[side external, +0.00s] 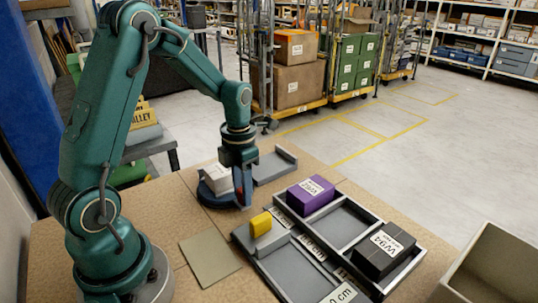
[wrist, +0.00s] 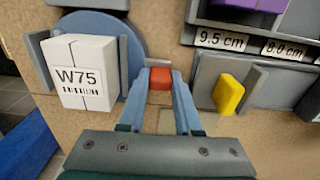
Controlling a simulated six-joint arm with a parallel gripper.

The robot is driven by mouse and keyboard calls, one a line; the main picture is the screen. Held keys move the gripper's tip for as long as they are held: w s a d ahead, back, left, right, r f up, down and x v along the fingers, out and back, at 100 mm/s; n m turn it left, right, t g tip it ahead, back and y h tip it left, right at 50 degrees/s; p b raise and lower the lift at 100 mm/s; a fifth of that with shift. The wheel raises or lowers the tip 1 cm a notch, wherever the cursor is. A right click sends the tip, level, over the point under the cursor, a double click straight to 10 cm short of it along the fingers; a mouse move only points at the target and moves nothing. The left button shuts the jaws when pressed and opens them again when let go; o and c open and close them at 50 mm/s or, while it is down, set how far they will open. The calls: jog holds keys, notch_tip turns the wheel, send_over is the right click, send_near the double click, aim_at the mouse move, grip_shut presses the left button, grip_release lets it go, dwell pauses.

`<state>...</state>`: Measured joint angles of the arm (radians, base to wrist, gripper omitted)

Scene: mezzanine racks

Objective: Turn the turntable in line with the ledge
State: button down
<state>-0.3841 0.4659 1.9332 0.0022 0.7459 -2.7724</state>
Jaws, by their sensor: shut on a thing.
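The turntable (side external: 213,201) is a round blue disc on the brown table; it also shows in the wrist view (wrist: 98,22). A white box (wrist: 82,72) labelled W75 stands on it. The ledge (side external: 272,167) is a grey platform with raised edges just behind and right of the disc in the side view. My gripper (side external: 243,200) points down at the disc's right rim. In the wrist view, its blue fingers (wrist: 160,80) are shut on a red piece (wrist: 160,78) beside the disc. Whether this piece joins the disc is hidden.
Right of my gripper is a grey divided tray (side external: 345,222) with a purple box (side external: 311,194) and a black box (side external: 384,250). A yellow block (side external: 261,223) stands on a grey holder before it. A flat olive mat (side external: 210,259) lies in front; an empty bin (side external: 490,268) is at lower right.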

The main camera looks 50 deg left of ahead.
jog(key=shift+w, duration=0.1)
jog(key=c, duration=0.6)
grip_release()
jog(key=shift+r, duration=2.55)
